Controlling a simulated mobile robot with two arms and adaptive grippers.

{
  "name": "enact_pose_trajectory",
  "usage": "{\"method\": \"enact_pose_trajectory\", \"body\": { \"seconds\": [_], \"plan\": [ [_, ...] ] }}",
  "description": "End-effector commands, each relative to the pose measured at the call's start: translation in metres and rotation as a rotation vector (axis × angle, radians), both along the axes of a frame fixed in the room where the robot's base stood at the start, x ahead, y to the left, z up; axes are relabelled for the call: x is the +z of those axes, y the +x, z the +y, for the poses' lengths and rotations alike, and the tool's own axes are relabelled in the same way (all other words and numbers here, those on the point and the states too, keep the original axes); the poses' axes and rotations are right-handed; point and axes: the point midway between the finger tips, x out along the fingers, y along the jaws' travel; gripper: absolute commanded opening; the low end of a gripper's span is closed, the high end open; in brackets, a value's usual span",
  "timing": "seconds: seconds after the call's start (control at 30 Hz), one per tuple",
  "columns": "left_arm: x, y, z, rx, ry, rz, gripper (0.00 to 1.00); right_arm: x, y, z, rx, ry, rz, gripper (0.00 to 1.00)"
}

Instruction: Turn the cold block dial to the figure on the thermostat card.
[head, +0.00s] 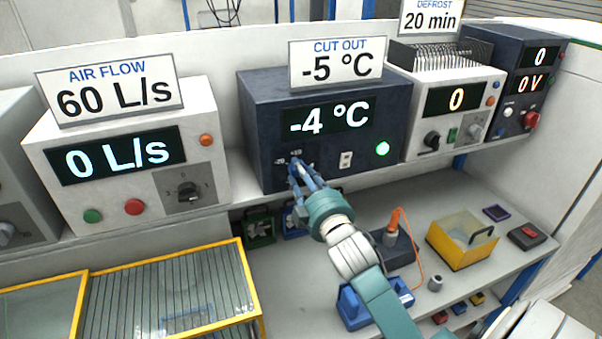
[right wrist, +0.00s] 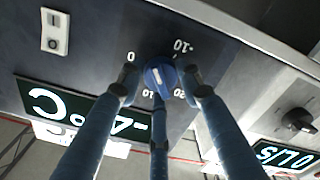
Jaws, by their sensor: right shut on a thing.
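The thermostat card (head: 336,62) reads "CUT OUT -5 °C" and stands on top of the dark blue cold block unit (head: 258,122). The unit's display (head: 327,119) reads -4 °C; it also shows upside down in the right wrist view (right wrist: 75,110). The cold block dial (right wrist: 160,77) is a blue knob with a white pointer mark, among printed figures such as 0 and -10. My right gripper (head: 298,170) is shut on this dial, its three blue fingers around it in the right wrist view (right wrist: 162,88). In the head view the fingers mostly hide the dial. My left gripper is not in view.
A white rocker switch (head: 345,160) and a lit green lamp (head: 382,149) are right of the dial. The air flow unit (head: 203,110) stands to the left and a white unit (head: 480,80) to the right. Below, the shelf holds a yellow container (head: 450,246) and other items.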

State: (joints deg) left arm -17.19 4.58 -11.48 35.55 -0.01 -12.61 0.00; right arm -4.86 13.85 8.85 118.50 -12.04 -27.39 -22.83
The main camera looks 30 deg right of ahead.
Motion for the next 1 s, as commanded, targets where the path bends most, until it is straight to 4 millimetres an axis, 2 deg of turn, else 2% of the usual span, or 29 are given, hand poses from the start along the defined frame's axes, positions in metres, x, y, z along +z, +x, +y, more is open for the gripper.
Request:
{"method": "enact_pose_trajectory", "body": {
  "seconds": [0.3, 0.73, 0.77, 0.83, 1.0],
  "plan": [
    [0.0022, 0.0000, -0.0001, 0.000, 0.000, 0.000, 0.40, -0.0042, -0.0004, -0.0019, -0.005, 0.081, -0.010, 0.09],
    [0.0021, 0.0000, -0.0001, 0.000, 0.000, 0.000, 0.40, -0.0072, -0.0005, -0.0015, -0.005, 0.091, -0.008, 0.09],
    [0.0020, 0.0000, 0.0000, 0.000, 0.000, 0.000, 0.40, -0.0073, -0.0006, -0.0015, -0.005, 0.091, -0.007, 0.37],
    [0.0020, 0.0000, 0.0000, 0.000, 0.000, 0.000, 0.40, -0.0076, -0.0006, -0.0014, -0.005, 0.091, -0.006, 0.51],
    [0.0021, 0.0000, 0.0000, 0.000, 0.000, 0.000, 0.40, -0.0054, -0.0003, -0.0005, -0.002, 0.090, -0.011, 0.54]
  ]
}}
